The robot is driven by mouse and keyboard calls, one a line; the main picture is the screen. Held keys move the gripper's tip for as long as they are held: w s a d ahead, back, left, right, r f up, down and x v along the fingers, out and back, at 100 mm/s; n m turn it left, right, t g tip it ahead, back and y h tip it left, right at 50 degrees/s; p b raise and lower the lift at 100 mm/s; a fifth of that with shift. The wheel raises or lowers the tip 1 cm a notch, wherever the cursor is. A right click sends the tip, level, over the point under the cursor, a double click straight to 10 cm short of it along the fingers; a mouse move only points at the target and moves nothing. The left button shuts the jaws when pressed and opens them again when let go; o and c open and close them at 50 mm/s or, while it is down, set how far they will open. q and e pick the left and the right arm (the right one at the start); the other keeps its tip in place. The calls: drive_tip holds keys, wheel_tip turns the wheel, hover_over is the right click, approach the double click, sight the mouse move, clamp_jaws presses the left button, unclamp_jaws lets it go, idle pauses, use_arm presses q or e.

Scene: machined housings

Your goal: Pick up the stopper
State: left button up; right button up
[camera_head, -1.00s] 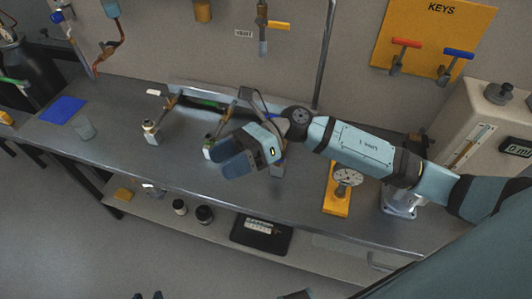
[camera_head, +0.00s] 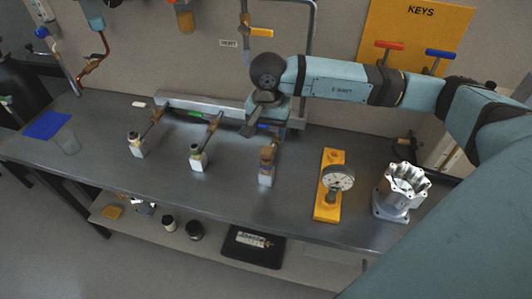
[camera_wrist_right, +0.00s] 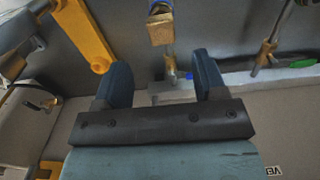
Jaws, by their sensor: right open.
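I cannot tell for certain which thing is the stopper. A brown, cork-like piece (camera_head: 267,153) sits on a pale block (camera_head: 265,178) at the end of the right branch of a pipe manifold. In the right wrist view a brown-gold block (camera_wrist_right: 160,32) shows near the top centre, ahead of my fingers. My right gripper (camera_head: 256,128) is over the manifold's right part, behind that branch. In the wrist view its fingers are apart (camera_wrist_right: 162,78), with nothing held between them. My left gripper is out of view.
The manifold (camera_head: 185,108) runs along the bench back, with two more branches ending in pale blocks (camera_head: 198,158) (camera_head: 137,145). A dial gauge (camera_head: 338,178) on a yellow plate (camera_head: 327,209) and a metal housing (camera_head: 399,190) stand right. The front bench strip is clear.

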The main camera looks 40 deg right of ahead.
sight(267, 150)
wheel_tip(267, 150, down, 2)
drive_tip(key=shift+f, duration=0.25)
drive_tip(key=shift+a+f+p, duration=0.1)
drive_tip(key=shift+f+p, duration=0.25)
drive_tip(key=shift+f, duration=0.2)
wheel_tip(267, 150, down, 4)
drive_tip(key=shift+f+p, duration=0.1)
drive_tip(key=shift+p, duration=0.4)
drive_tip(key=c, duration=1.1)
